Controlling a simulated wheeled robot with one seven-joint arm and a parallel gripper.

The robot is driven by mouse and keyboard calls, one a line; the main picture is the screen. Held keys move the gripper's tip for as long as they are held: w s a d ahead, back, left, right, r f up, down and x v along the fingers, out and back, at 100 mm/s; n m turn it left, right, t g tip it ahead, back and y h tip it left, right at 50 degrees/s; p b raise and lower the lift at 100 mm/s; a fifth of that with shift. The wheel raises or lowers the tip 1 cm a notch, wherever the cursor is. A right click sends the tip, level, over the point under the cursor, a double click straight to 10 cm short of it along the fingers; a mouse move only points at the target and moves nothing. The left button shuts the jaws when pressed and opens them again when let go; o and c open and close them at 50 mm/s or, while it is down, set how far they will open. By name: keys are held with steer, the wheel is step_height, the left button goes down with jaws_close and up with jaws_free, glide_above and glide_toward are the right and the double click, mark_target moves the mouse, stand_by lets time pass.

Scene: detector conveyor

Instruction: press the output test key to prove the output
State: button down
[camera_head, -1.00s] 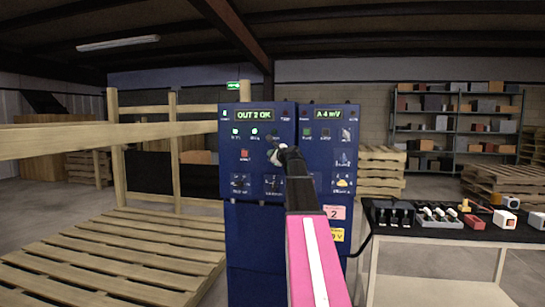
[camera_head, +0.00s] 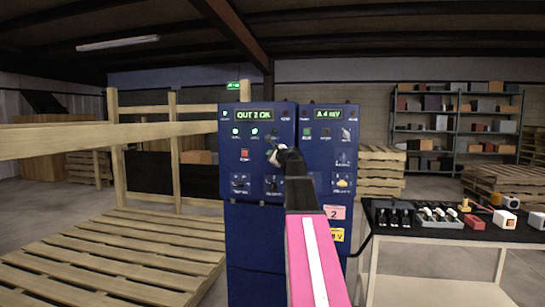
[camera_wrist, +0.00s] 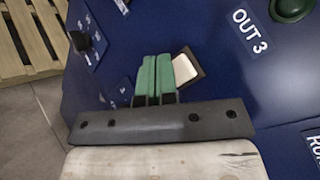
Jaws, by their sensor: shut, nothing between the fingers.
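The blue detector cabinet (camera_head: 229,165) stands ahead, with a lit green display (camera_head: 254,115) that seems to read "OUT 2 OK". My gripper (camera_head: 274,153) is at the right part of its left panel, among the lamps and keys. In the wrist view my gripper's green fingers (camera_wrist: 156,64) are shut and empty. A white key (camera_wrist: 184,69) in a dark frame lies just right of the fingertips, partly hidden by them; I cannot tell whether they touch. An "OUT 3" label (camera_wrist: 251,31) and a green lamp (camera_wrist: 291,8) are further right.
Black knobs sit lower on the panel, one at the wrist view's left (camera_wrist: 79,41). A red key (camera_head: 244,154) is left of my gripper. A second panel display (camera_head: 328,114) is to the right. A black-topped bench (camera_head: 430,234) with small parts stands at right, wooden pallets (camera_head: 110,255) at left.

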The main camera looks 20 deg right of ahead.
steer(key=shift+s, duration=0.1)
steer(key=s+a, duration=0.1)
steer(key=s, duration=0.1)
steer(key=s+a, duration=0.1)
steer(key=s, duration=0.1)
steer(key=shift+a, duration=0.4)
stand_by(0.8)
steer(key=s+a+f+n+g, duration=0.3)
steer(key=a+f+n, duration=0.15)
steer(key=f, duration=0.65)
steer(key=s+a+f+n+g, duration=0.25)
steer(key=a+f, duration=0.25)
steer(key=f, duration=0.5)
steer(key=s+a+f+n+g, duration=0.2)
steer(key=a+f+n, duration=0.25)
steer(key=f, duration=0.65)
steer(key=s+a+f+n+g+h, duration=0.1)
steer(key=s+a+f+n+g, duration=0.1)
steer(key=s+f, duration=0.6)
steer(key=s+a+f+n+g+h, duration=0.1)
steer(key=s+a+f+n+g, duration=0.2)
steer(key=s+f+n, duration=0.3)
steer(key=s+a+f+n+g+h, duration=0.1)
steer(key=s+a+f+n+g, duration=0.2)
steer(key=s+f, duration=0.7)
steer(key=shift+s+a+f+n+g+h, duration=0.25)
steer(key=shift+f+n+g+h, duration=0.1)
steer(key=shift+n+g, duration=0.3)
